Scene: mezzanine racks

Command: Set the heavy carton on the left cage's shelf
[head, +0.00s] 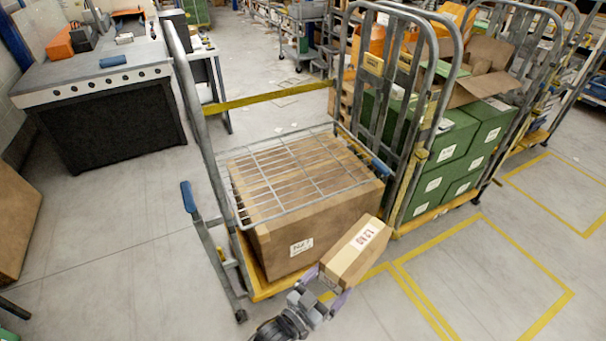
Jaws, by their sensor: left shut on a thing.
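The heavy carton (352,257) is a small brown box with a white label marked in red. My left gripper (332,291) is shut on its near lower end and holds it in the air, tilted, in front of the left cage. The left cage (192,130) is a grey tube frame on a yellow base. Its wire shelf (290,172) lies folded down and empty above a large brown box (272,243). The carton is in front of the shelf's right front side and overlaps the large box in the picture; I cannot tell whether they touch. My right gripper is out of view.
A yellow strap (268,96) spans the left cage's back. A second cage (395,180) with green boxes (455,135) stands close on its right. A grey workbench (100,75) is at the far left. The floor in front is clear, with yellow lines.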

